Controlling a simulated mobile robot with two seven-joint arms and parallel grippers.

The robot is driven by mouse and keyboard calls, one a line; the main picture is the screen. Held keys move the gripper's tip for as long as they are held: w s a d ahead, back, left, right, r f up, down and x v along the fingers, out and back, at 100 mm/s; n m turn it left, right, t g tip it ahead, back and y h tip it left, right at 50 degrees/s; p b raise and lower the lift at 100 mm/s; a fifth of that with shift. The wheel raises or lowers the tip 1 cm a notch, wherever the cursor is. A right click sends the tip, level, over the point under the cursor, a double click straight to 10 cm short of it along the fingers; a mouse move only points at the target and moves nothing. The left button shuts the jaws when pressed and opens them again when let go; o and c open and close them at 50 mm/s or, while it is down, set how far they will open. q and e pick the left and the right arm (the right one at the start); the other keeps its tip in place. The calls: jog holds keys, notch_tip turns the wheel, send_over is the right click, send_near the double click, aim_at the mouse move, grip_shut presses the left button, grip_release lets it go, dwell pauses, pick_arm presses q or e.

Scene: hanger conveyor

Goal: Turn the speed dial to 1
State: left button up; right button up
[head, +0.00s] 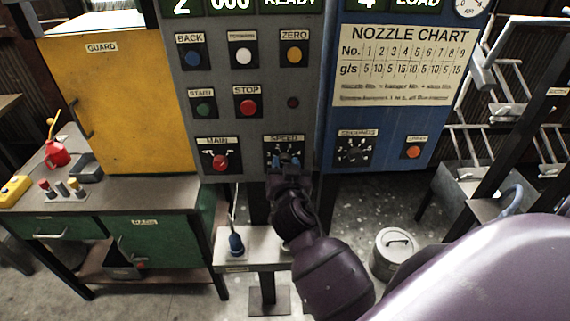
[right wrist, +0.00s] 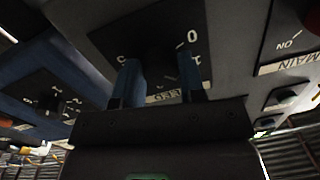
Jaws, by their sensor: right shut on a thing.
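The speed dial (head: 284,150) is on the grey control panel (head: 243,75), on a black plate under a "SPEED" label. My right gripper (head: 285,162) reaches up to it from below and covers much of it. In the right wrist view the plate appears upside down, and the gripper's two blue fingers (right wrist: 159,84) are shut on the dark knob (right wrist: 163,62), one on each side. A "0" and part of a "1" show at the right of the plate, with other marks at the left. The knob's pointer is too dark to read. My left gripper is not in view.
The main switch (head: 219,160) sits left of the dial, with push buttons above. A blue panel (head: 390,128) with a seconds dial (head: 354,151) adjoins at right.

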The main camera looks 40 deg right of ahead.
jog(key=shift+n+p, duration=0.6)
jog(key=shift+n, duration=1.4)
jog(key=shift+g, duration=0.3)
jog(key=o, duration=0.9)
jog(key=shift+o, duration=0.2)
jog(key=shift+s, duration=0.1)
